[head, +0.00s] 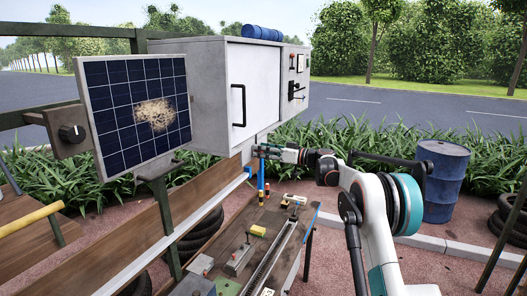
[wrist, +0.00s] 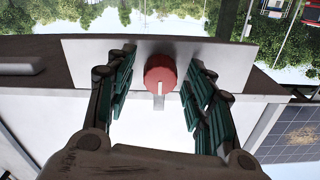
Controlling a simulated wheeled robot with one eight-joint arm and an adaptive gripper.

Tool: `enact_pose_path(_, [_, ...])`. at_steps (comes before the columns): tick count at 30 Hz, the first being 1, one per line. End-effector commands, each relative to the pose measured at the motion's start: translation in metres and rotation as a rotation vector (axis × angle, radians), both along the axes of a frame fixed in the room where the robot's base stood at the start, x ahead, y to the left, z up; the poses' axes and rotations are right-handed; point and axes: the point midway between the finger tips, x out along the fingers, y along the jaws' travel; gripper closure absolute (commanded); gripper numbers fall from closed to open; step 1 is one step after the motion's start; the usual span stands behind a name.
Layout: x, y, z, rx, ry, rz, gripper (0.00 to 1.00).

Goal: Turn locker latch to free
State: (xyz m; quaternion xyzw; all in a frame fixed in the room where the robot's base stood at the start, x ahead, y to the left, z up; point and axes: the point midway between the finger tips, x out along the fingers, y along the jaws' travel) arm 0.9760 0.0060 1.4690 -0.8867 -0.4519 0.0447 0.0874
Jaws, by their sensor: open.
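A red round knob (wrist: 160,72) with a pale pointer tab sits on a light grey plate (wrist: 90,52) in the wrist view, and looks like the latch. My gripper (wrist: 161,80) is open, with one dark green finger on each side of the knob. Gaps show between the fingers and the knob. In the head view my gripper (head: 260,151) is by the lower right of the white locker door (head: 253,85). The knob cannot be made out in that view.
A solar panel (head: 137,110) with a tan dirt patch stands left of the locker. A black door handle (head: 239,106) sticks out. Below is a workbench (head: 262,222) with several small parts. A blue barrel (head: 445,180) stands on the right.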

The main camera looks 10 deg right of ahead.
Motion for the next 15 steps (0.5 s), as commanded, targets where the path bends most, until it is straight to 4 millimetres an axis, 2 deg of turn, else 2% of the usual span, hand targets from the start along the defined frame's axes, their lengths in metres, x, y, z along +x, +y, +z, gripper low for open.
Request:
enact_pose_path(5, [0.0, -0.0001, -0.0001, 0.0, 0.0, 0.0, 0.54])
enact_pose_path(10, [0.0, -0.0002, 0.0, 0.0, 0.0, 0.0, 0.92])
enact_pose_path(11, [0.0, -0.0002, 0.0, 0.0, 0.0, 0.0, 0.96])
enact_pose_path(15, [-0.0001, -0.0003, 0.0, 0.001, 0.001, 0.0, 0.96])
